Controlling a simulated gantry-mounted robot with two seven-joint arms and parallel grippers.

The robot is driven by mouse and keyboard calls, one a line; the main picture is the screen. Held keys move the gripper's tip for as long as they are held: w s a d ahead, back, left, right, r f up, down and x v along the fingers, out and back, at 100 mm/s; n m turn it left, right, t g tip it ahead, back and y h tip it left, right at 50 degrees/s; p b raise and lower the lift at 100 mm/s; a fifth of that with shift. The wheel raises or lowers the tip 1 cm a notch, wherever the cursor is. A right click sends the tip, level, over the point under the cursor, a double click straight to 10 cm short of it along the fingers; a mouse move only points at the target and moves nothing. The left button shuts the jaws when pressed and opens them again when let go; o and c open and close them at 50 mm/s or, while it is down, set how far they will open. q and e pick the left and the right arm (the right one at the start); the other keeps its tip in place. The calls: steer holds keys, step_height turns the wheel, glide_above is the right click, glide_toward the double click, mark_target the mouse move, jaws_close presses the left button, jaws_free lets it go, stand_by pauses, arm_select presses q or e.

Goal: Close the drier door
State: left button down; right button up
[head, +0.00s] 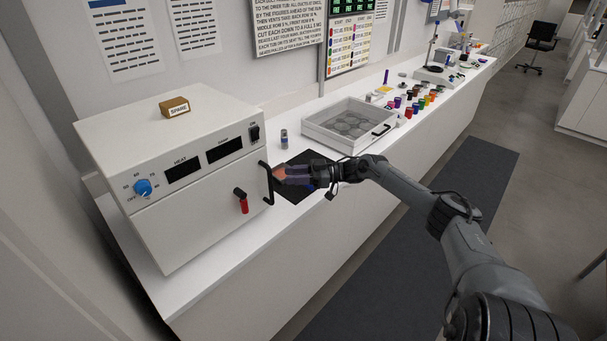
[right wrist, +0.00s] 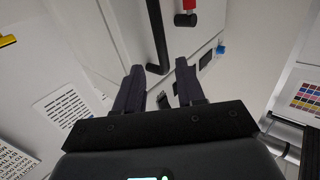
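The drier (head: 175,170) is a white box at the left end of the bench. Its door (head: 190,225) is the lower front panel, and I see no clear gap around it in the head view. A black bar handle (head: 268,186) is at the door's right side; it also shows in the right wrist view (right wrist: 155,35). A red-tipped latch lever (head: 242,203) hangs left of the handle. My right gripper (head: 279,173) is open just right of the handle. In the right wrist view its fingers (right wrist: 159,66) are apart, with the handle's end appearing between their tips; contact is unclear. My left gripper is out of view.
A wooden block marked SPARE (head: 174,107) sits on the drier. A black mat (head: 297,186) lies beneath my right gripper. A clear-lidded tray (head: 350,124), a small vial (head: 284,138) and several coloured jars (head: 411,100) stand farther along the bench.

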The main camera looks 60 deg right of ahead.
steer(key=v, duration=0.3)
steer(key=shift+f, duration=0.15)
stand_by(0.4)
